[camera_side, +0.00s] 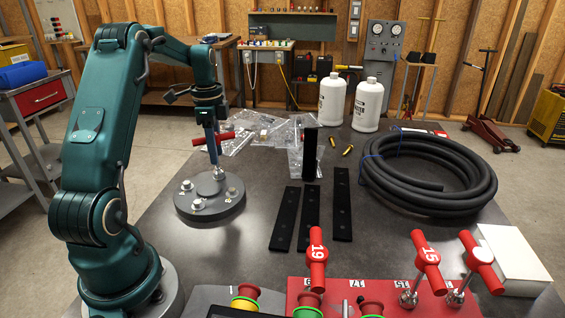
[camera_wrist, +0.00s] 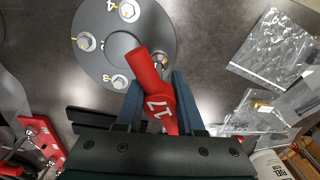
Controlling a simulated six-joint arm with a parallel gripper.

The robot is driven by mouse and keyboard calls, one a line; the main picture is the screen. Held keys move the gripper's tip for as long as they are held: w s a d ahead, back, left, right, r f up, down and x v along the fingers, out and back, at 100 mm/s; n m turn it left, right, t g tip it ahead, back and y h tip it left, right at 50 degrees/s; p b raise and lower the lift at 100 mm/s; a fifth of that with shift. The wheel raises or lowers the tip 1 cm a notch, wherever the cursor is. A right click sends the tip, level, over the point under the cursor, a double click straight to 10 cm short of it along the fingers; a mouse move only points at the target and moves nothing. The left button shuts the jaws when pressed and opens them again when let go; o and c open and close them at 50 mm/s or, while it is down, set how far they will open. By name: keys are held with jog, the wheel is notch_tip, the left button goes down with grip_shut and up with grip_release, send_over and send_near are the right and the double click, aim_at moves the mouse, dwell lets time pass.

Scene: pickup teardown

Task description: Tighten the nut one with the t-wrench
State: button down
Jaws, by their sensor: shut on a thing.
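A red T-wrench marked 17 (camera_side: 226,135) is held in my gripper (camera_side: 212,143), above the round grey flange (camera_side: 208,208). Its shaft points down to the far side of the flange; whether its socket sits on a nut is not clear. In the wrist view, my gripper (camera_wrist: 160,98) has its blue fingers on either side of the red handle (camera_wrist: 150,72). Several hex nuts with painted numbers ring the flange (camera_wrist: 152,25), including a nut (camera_wrist: 129,10) near the 4. The nut at the wrench is partly hidden by the handle; its number cannot be read.
Red T-wrenches 19 (camera_side: 317,258) and 15 (camera_side: 427,262) stand in a red holder (camera_side: 390,295) at the front. Black bars (camera_side: 311,215) lie right of the flange. A coiled black hose (camera_side: 430,170), white bottles (camera_side: 368,105) and plastic bags (camera_side: 240,136) lie beyond.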

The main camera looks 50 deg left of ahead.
jog(key=shift+s+f, duration=0.15)
jog(key=shift+f, duration=0.2)
jog(key=m, duration=0.3)
jog(key=shift+d, duration=0.1)
jog(key=shift+n, duration=0.3)
jog(key=shift+r, duration=0.1)
jog(key=shift+r, duration=1.1)
jog(key=shift+r, duration=2.05)
jog(key=shift+n, duration=0.3)
